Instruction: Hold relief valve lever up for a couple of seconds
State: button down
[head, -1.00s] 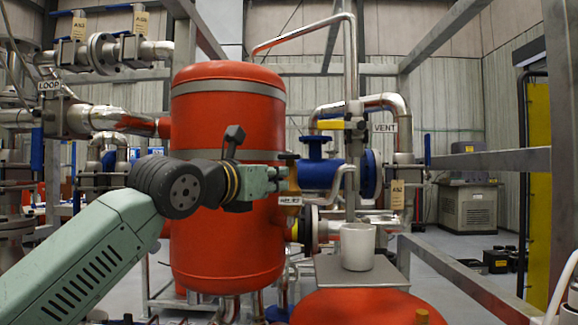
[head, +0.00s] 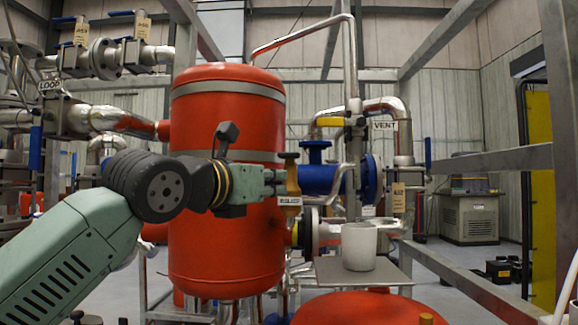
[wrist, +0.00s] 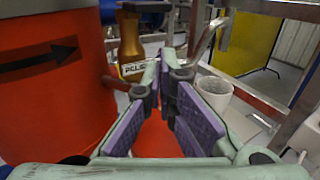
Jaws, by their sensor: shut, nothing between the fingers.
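The brass relief valve (head: 292,180) stands on the right side of the red tank, with a white tag (head: 290,201) on it. In the wrist view its brass body (wrist: 131,38) and tag (wrist: 133,69) show just beyond the fingers. A dark flat piece at its top (head: 288,155), perhaps the lever, looks level; in the wrist view it shows at the top edge (wrist: 146,6). My gripper (head: 278,178) is left of the valve at about body height, below that top piece. In the wrist view my gripper (wrist: 168,62) is shut and empty. Contact with the valve cannot be told.
The red tank (head: 227,240) is close on the left of my gripper. A silver curved pipe (wrist: 211,35) is right of the valve. A white mug (head: 358,248) stands on a grey plate (head: 385,276) below right. Blue piping (head: 325,178) is behind.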

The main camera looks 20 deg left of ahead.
jog(key=s+b, duration=0.1)
jog(key=s, duration=0.1)
jog(key=s+d, duration=0.1)
jog(key=s, duration=0.1)
jog(key=shift+s+d+b, duration=0.15)
jog(key=shift+s+b, duration=0.05)
jog(key=shift+b, duration=0.15)
dwell(0.3)
